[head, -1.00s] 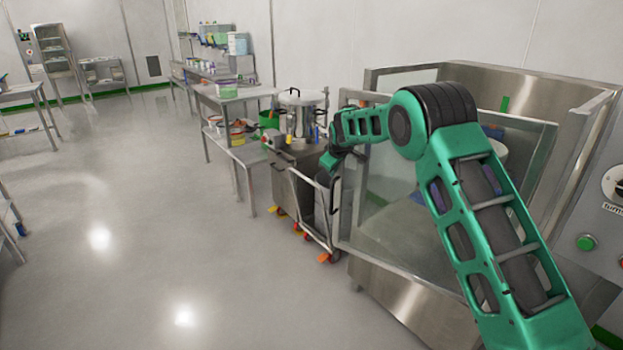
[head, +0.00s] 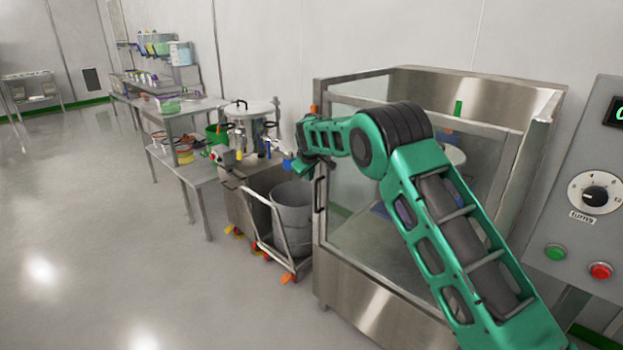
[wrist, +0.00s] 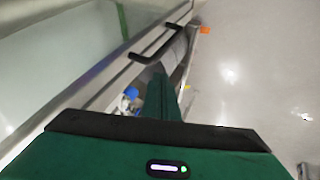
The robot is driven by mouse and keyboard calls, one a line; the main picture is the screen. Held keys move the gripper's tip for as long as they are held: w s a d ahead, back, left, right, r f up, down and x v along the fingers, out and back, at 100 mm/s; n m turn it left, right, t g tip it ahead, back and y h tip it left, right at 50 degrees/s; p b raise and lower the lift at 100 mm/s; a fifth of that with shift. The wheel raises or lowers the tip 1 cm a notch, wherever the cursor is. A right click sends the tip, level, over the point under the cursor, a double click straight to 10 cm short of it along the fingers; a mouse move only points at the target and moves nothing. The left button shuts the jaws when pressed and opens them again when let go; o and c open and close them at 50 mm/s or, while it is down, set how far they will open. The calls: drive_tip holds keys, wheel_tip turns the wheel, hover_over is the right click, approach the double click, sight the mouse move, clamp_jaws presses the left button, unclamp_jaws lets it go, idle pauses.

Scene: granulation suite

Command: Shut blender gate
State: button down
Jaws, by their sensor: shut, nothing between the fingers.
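The blender gate is a clear panel in a steel frame (head: 369,226) on the front of a steel enclosure. It stands flush or nearly flush with the enclosure front; I cannot tell whether a small gap is left. Its black handle (head: 319,193) is on the left frame edge. The wrist view shows the handle (wrist: 155,45) just ahead of my fingers, and the glass at upper left. My gripper (head: 303,172) is shut and empty at the gate's left edge, just above the handle. Contact with the gate cannot be made out. My arm hides part of the gate.
A cart with a grey bin (head: 293,215) stands left of the enclosure. A steel pot (head: 250,125) and benches (head: 172,112) line the wall behind it. A control panel (head: 583,200) with a dial and green and red buttons is at right. The left floor is clear.

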drive_tip(key=s+a+r, duration=0.4)
drive_tip(key=s+r, duration=0.4)
drive_tip(key=s, duration=0.1)
drive_tip(key=s+d+r+m+g+h, duration=0.1)
drive_tip(key=s+d+r+m, duration=0.1)
drive_tip(key=s+d, duration=0.7)
drive_tip(key=s+d+r+m+g, duration=0.25)
drive_tip(key=s+d, duration=0.35)
drive_tip(key=d, duration=0.7)
drive_tip(key=s+d+r+m+h, duration=0.1)
drive_tip(key=s+d+r+m, duration=0.15)
drive_tip(key=s+d, duration=0.65)
drive_tip(key=s+d+f+m+g, duration=0.1)
drive_tip(key=s+d+m, duration=0.1)
drive_tip(key=s+d, duration=0.45)
drive_tip(key=s+d+f+m+g, duration=0.15)
drive_tip(key=s+d, duration=0.25)
drive_tip(key=s, duration=0.6)
drive_tip(key=s+f+m+y, duration=0.1)
drive_tip(key=s+f+m, duration=0.1)
drive_tip(key=s, duration=0.8)
drive_tip(key=s+f+m+g+y, duration=0.1)
drive_tip(key=s+f+m, duration=0.1)
drive_tip(key=s, duration=0.9)
drive_tip(key=shift+s+a+f, duration=0.25)
drive_tip(key=shift+s+a, duration=0.05)
drive_tip(key=shift+a, duration=0.15)
